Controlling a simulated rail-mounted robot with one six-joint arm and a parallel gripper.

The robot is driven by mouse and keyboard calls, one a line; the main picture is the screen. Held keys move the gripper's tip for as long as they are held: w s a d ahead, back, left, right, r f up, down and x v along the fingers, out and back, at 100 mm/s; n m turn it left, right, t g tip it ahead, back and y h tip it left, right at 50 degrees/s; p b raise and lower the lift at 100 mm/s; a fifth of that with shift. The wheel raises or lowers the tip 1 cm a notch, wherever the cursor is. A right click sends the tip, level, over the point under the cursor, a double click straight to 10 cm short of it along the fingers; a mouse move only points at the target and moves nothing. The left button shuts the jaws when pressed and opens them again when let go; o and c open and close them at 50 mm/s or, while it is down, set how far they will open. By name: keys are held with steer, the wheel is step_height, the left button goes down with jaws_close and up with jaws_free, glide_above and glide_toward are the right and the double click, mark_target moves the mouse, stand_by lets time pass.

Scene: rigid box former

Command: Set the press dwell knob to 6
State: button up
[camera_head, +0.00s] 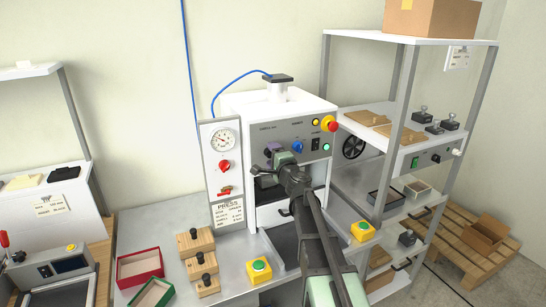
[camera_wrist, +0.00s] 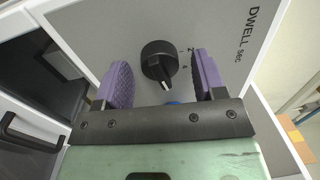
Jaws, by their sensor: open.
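The dwell knob (camera_wrist: 158,60) is black and round with a raised pointer bar. In the wrist view it sits on the grey panel under the printed label "DWELL sec" (camera_wrist: 250,35), which runs sideways. The bar angles toward the bottom of that view; the number it points to is not legible. A "2" mark shows beside the knob. My gripper (camera_wrist: 160,80) is open, with purple finger pads on both sides of the knob and apart from it. In the head view my gripper (camera_head: 273,158) is at the front of the white press (camera_head: 290,103) and hides the knob.
A blue knob (camera_head: 296,146) is close to the right of my gripper. A red emergency button (camera_head: 332,126) and green button (camera_head: 326,146) are farther right. A gauge panel (camera_head: 222,165) stands left. Wooden blocks (camera_head: 196,242) and yellow button boxes (camera_head: 260,270) are below.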

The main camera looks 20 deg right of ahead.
steer(key=s, duration=1)
steer(key=shift+s+d+f+b, duration=0.35)
steer(key=shift+d, duration=0.05)
steer(key=s+a+f+n+g+y, duration=0.5)
steer(key=a+f+n+g+y, duration=0.15)
steer(key=a+n, duration=0.35)
steer(key=s+a+f+n+g+h, duration=0.3)
steer(key=s+f+g, duration=0.3)
steer(key=s, duration=0.2)
steer(key=s+a+f+n+g+h, duration=0.3)
steer(key=s+f+n+g+h, duration=0.1)
steer(key=s, duration=0.5)
steer(key=shift+f+g+h, duration=0.45)
steer(key=shift+f+g, duration=0.5)
steer(key=shift+g, duration=0.2)
